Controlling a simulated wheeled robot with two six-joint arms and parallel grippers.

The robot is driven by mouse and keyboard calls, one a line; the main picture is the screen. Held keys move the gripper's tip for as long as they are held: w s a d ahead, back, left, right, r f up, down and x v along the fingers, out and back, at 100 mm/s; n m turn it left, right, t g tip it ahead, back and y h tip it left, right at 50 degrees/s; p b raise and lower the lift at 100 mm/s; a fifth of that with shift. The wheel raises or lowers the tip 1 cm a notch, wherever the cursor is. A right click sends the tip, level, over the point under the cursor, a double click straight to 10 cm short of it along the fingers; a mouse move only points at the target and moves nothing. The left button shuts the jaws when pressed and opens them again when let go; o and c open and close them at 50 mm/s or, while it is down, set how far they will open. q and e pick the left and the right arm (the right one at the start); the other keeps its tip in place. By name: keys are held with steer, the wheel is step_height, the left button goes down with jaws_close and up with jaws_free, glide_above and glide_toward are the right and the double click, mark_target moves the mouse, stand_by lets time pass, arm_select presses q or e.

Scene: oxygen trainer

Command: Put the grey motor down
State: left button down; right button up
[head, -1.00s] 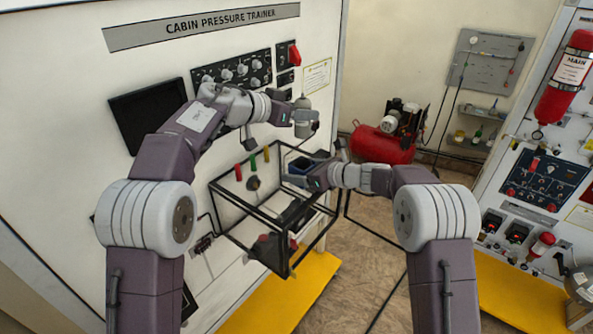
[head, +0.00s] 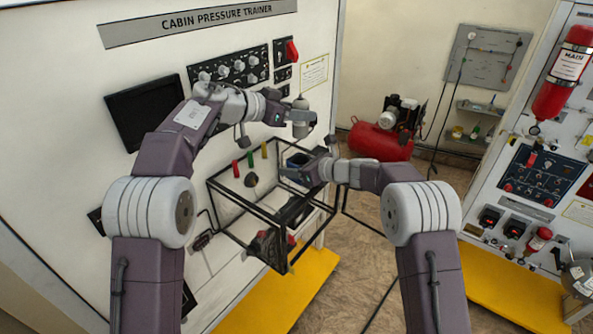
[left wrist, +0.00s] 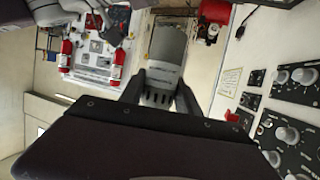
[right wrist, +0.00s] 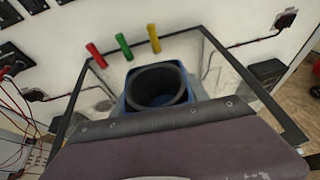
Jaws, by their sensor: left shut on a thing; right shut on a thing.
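The grey motor (left wrist: 168,45), a cylinder with dark slots at its near end, is between the two fingers of my left gripper (left wrist: 160,98). In the head view the motor (head: 301,117) is held roughly upright, above the black-framed cage (head: 238,234) and apart from it. My left gripper (head: 283,115) is shut on its side. My right gripper (head: 302,173) is lower, at a blue box (head: 296,160) at the cage's top. In the right wrist view this blue box (right wrist: 131,100) holds an empty-looking round black cup (right wrist: 160,86).
Red, green and yellow upright pegs (head: 250,160) stand behind the cage. The white trainer panel (head: 60,120) is close on the left, with a dark screen (head: 146,112) and knobs. A red compressor (head: 380,142) stands behind on the floor.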

arm_select(q)
step_height(320, 180, down, 10)
stand_by(0.5)
steer(key=shift+f, duration=0.2)
steer(key=shift+f, duration=0.35)
steer(key=c, duration=0.9)
jaws_free()
arm_select(e)
steer(key=shift+a, duration=0.1)
arm_select(q)
steer(key=shift+o, duration=0.2)
steer(key=v, duration=0.8)
steer(key=shift+r, duration=0.45)
steer(key=shift+w+d, duration=0.15)
steer(key=shift+d, duration=0.05)
